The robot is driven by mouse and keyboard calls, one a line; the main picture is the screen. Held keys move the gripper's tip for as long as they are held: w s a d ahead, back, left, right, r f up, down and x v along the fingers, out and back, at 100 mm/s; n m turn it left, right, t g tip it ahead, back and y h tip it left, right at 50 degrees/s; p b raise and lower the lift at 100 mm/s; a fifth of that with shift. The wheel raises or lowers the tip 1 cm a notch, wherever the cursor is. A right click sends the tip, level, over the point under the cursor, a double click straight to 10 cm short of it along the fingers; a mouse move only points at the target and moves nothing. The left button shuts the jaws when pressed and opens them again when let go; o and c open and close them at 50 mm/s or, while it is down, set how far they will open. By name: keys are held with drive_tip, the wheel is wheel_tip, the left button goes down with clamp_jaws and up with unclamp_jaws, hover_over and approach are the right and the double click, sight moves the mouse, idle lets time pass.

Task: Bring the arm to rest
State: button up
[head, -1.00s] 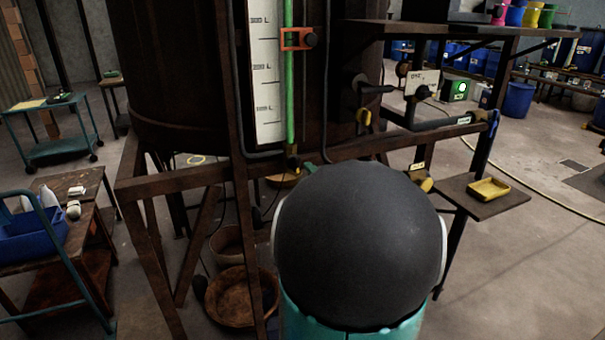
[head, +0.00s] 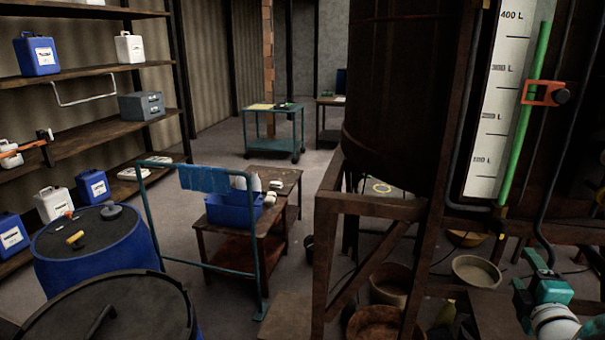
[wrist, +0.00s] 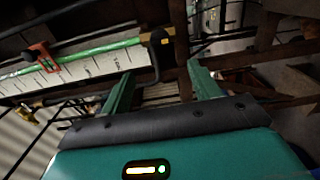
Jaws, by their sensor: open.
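In the head view my gripper (head: 526,276) is at the lower right, in front of the vat stand. The dark vat (head: 395,110) stands behind it on a rusty frame (head: 372,207). A white litre scale (head: 500,125) with a green tube and an orange clamp (head: 544,93) is on the vat's front. The scale (wrist: 88,72) and the clamp (wrist: 40,57) also lie across the upper left of the wrist view.
Bowls (head: 477,271) sit low under the vat, near my gripper. A blue drum (head: 95,250) and a dark-topped drum (head: 100,312) stand at the lower left. Shelves (head: 100,69) line the left wall. A teal cart (head: 273,143) stands further back, with open floor around it.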

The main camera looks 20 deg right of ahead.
drive_tip(key=w+a+m+g+y, duration=0.2)
drive_tip(key=w+a+m, duration=0.2)
drive_tip(key=a, duration=0.5)
drive_tip(key=w+a+m+g+y, duration=0.1)
drive_tip(key=w+a+m+g, duration=0.3)
drive_tip(key=a, duration=0.5)
drive_tip(key=s+a+f+m+g+y, duration=0.1)
drive_tip(key=s+a+m+g+y, duration=0.1)
drive_tip(key=a, duration=0.9)
drive_tip(key=s+a+f+m+g+y, duration=0.1)
drive_tip(key=s+a+m+y, duration=0.1)
drive_tip(key=s+a+y, duration=0.2)
drive_tip(key=s+a, duration=0.3)
drive_tip(key=a, duration=0.5)
drive_tip(key=shift+s+f+g, duration=0.15)
drive_tip(key=shift+f+g, duration=0.15)
drive_tip(key=shift+g, duration=0.1)
drive_tip(key=shift+d, duration=0.1)
drive_tip(key=c, duration=0.5)
drive_tip(key=shift+c, duration=0.3)
drive_tip(key=shift+d, duration=0.15)
